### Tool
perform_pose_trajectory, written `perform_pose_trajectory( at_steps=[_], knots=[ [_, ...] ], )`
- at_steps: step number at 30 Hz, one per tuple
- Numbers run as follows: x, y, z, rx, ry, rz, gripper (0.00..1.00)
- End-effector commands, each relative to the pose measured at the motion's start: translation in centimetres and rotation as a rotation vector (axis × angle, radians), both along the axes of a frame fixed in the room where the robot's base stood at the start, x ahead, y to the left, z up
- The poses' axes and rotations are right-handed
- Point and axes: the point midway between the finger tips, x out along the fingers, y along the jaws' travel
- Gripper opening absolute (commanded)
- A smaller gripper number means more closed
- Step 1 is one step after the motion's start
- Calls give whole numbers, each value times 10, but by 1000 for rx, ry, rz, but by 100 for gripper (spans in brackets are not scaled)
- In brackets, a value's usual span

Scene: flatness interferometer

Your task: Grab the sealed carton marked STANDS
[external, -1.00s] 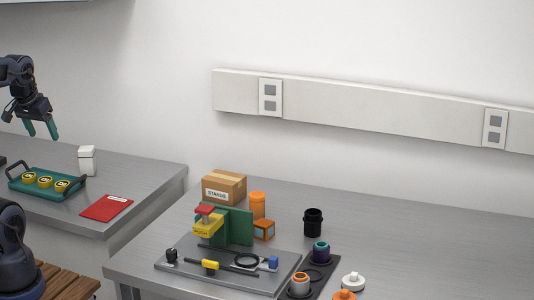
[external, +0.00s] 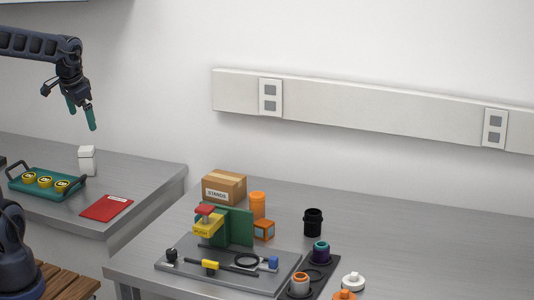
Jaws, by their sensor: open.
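The sealed carton marked STANDS (external: 224,187) is a brown cardboard box with tape on top and a white label on its front. It sits upright on the right-hand grey bench, behind the interferometer setup. My gripper (external: 82,118) has green fingers that point down. It is open and empty, in the air above the left bench, well to the left of the carton and higher than it.
A green plate with a yellow and red fixture (external: 209,223) stands on a grey base just in front of the carton. An orange bottle (external: 258,205) and small orange box (external: 264,230) stand to its right. A gap separates the benches. The left bench holds a teal tray (external: 30,193), white container (external: 87,161) and red booklet (external: 106,207).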

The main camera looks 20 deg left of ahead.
Motion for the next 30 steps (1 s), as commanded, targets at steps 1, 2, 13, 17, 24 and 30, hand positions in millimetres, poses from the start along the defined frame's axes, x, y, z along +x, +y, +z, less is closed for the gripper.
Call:
perform_pose_trajectory(
  at_steps=[1, 2, 13, 17, 24, 30],
  knots=[
    [13, -7, -3, 10, 14, -38, 100],
    [20, -11, -4, 16, 20, -63, 100],
    [107, -67, -30, 54, 93, -376, 100],
    [135, -88, -44, 51, 114, -487, 100],
    [183, -129, -74, 27, 139, -690, 100],
    [220, -164, -102, -13, 148, -853, 100]
  ],
)
